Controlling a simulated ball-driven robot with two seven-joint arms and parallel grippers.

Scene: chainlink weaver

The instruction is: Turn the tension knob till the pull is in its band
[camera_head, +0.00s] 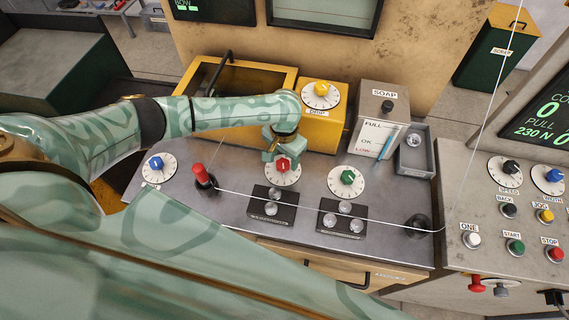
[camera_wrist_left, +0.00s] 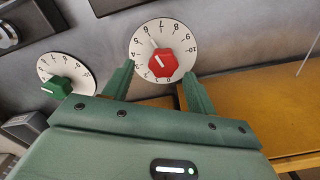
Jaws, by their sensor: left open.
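My left gripper (camera_head: 281,153) is open above the red knob (camera_head: 284,166) on its white dial, in the middle of the grey bench. In the left wrist view the red knob (camera_wrist_left: 162,63) sits ahead of and between the two spread fingers (camera_wrist_left: 156,78), with a gap on each side; neither finger appears to touch it. Its white pointer line aims toward the upper left of the numbered dial (camera_wrist_left: 148,42). I cannot read a name for this knob. A dark screen (camera_head: 544,120) at the right edge shows a pull reading near 230 N, partly cut off. My right gripper is not in view.
A green knob (camera_head: 347,178) and a blue knob (camera_head: 155,164) flank the red one. A thin wire runs from the red-topped post (camera_head: 202,177) past two roller blocks (camera_head: 273,203) to the right. The yellow box (camera_head: 235,82) stands behind, the soap box (camera_head: 380,115) at the right.

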